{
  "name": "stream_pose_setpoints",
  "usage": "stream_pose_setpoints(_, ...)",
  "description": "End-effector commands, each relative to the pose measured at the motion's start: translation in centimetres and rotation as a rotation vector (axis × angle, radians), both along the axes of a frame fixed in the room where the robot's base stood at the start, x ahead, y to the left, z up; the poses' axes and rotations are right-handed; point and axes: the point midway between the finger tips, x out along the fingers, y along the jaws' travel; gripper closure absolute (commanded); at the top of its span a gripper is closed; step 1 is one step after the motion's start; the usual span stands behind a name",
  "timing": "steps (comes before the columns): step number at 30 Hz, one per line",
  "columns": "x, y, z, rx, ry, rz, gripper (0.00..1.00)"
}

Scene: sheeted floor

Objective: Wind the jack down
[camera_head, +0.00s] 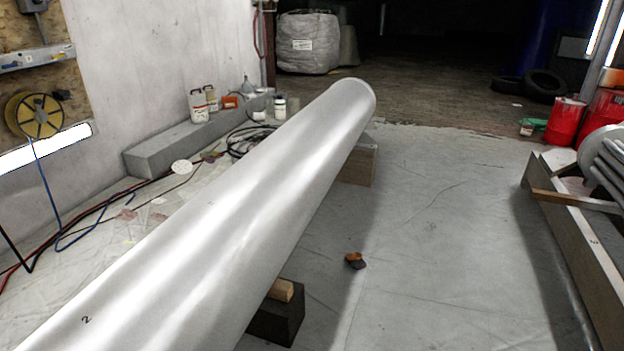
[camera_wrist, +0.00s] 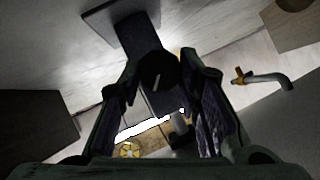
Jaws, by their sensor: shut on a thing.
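In the wrist view, my gripper (camera_wrist: 165,78) is shut on a dark round part with a short pale mark, which looks like the jack's knob (camera_wrist: 158,66). One dark finger lies on each side of it. A dark column of the jack (camera_wrist: 137,32) runs from there towards a flat square plate (camera_wrist: 105,22) at the upper left. The contact is dim, and how far the jack is wound cannot be told. In the head view, a long pale tube (camera_head: 215,215) lies diagonally across the floor. Neither my gripper nor the jack shows there.
A dark block with wood on top (camera_head: 277,318) and a wooden block (camera_head: 358,166) stand under the tube. A small orange and dark object (camera_head: 355,261) lies on the sheeted floor. An orange-collared bent grey piece (camera_wrist: 265,79) is right of my gripper. Floor right of the tube is mostly clear.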

Motion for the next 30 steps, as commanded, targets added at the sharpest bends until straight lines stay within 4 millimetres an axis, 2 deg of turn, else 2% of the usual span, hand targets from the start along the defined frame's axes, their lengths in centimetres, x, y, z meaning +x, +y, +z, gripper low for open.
stream_pose_setpoints(1, -0.3, 0.1, 0.6, -0.024, -0.052, -0.005, 0.93)
stream_pose_setpoints(4, -0.5, 0.2, 0.6, -0.072, -0.185, -0.004, 0.94)
stream_pose_setpoints(9, -0.6, 0.3, -0.1, -0.164, -0.438, -0.01, 0.94)
stream_pose_setpoints(15, -0.7, 0.3, -0.7, -0.244, -0.654, -0.01, 0.93)
stream_pose_setpoints(19, -0.7, 0.3, -0.6, -0.27, -0.724, -0.006, 0.93)
stream_pose_setpoints(26, -0.8, 0.3, -0.5, -0.277, -0.739, -0.005, 0.93)
stream_pose_setpoints(27, -0.8, 0.3, -0.5, -0.277, -0.738, -0.005, 0.68)
stream_pose_setpoints(30, -0.8, 0.3, -0.6, -0.276, -0.737, -0.007, 0.61)
